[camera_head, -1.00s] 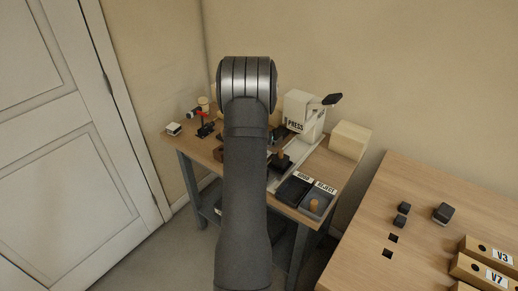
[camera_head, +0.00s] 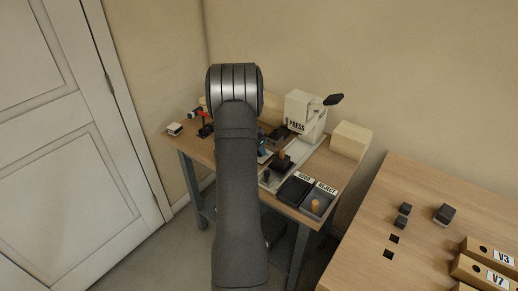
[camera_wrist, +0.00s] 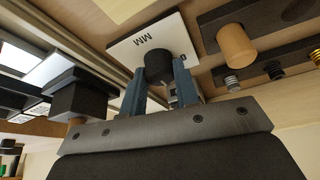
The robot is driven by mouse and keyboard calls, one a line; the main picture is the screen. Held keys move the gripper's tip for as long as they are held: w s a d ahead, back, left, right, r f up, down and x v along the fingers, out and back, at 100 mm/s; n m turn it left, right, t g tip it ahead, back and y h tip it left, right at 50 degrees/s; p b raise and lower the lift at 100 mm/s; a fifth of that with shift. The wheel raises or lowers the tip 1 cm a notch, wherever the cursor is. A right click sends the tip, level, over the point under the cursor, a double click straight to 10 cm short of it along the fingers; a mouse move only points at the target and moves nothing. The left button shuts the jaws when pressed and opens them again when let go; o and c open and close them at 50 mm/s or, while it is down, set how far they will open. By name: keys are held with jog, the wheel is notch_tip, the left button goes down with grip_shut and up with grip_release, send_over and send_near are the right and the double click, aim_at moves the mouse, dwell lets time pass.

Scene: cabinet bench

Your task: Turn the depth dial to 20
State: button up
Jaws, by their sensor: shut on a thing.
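The depth dial is a round black knob (camera_wrist: 159,66) on a white plate (camera_wrist: 131,49) marked "MM", seen in the wrist view. My gripper (camera_wrist: 160,84) has its two blue-grey fingers on either side of the knob and is shut on it. The scale numbers and pointer are not readable; the fingers and knob cover part of the plate. In the head view my arm hides most of the dial area.
The white press (camera_head: 304,115) with its black handle stands at the back of the bench. Black GOOD (camera_head: 295,190) and grey REJECT (camera_head: 315,204) trays are at the front right. In the wrist view a wooden peg (camera_wrist: 235,43) and several small ringed parts sit to the right.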

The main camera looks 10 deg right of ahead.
dwell(0.3)
jog(key=o, duration=1)
jog(key=shift+r, duration=0.1)
jog(key=v, duration=1.7)
jog(key=shift+r, duration=0.2)
jog(key=shift+w+f, duration=0.1)
jog(key=x, duration=1.7)
jog(key=shift+f, duration=0.2)
